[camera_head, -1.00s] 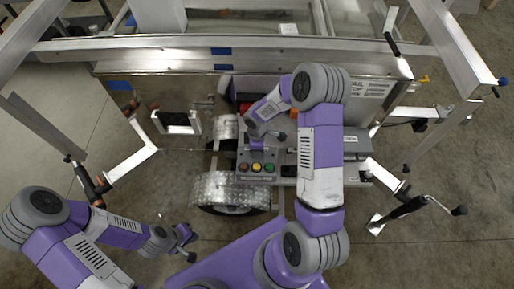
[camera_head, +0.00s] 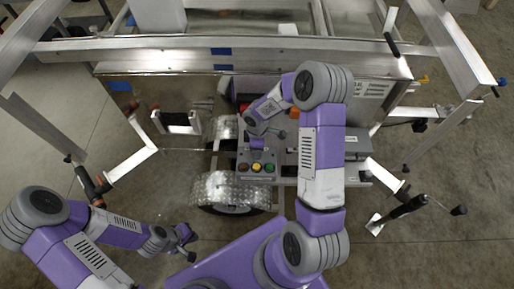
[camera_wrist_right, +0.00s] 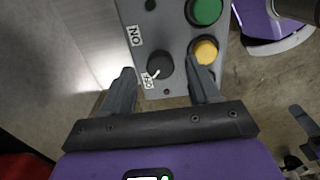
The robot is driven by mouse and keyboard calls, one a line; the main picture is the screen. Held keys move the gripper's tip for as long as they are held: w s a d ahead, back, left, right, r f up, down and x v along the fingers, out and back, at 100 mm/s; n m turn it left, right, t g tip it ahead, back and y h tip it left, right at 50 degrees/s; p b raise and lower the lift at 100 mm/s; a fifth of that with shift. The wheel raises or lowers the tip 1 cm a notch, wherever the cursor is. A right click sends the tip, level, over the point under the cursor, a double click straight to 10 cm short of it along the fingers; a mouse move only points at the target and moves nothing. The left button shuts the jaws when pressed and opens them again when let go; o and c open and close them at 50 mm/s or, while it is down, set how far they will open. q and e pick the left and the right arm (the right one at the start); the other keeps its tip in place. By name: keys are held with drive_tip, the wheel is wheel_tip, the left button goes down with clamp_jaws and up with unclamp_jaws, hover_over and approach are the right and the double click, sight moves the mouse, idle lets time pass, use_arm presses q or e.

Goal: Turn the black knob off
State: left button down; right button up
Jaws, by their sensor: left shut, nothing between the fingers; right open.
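The black knob (camera_wrist_right: 160,66) shows in the right wrist view on a grey control panel (camera_wrist_right: 150,20), with a white pointer mark and labels "NO" and "OFF" style lettering beside it. My right gripper (camera_wrist_right: 160,78) is open, its two fingers on either side of the knob; I cannot tell whether they touch it. In the head view the control box (camera_head: 257,178) sits below my right arm, and the knob is not made out there. My left gripper (camera_head: 186,238) is shut and empty, low at the left, away from the box.
A green button (camera_wrist_right: 204,10) and a yellow button (camera_wrist_right: 205,48) sit right of the knob, close to the right finger. The trailer wheel's fender (camera_head: 215,188) and frame rails (camera_head: 180,50) surround the box. Open floor lies at left.

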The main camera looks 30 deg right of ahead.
wheel_tip(320, 180, up, 6)
drive_tip(key=shift+r+p, duration=0.2)
drive_tip(key=shift+p, duration=0.35)
drive_tip(key=shift+s, duration=0.1)
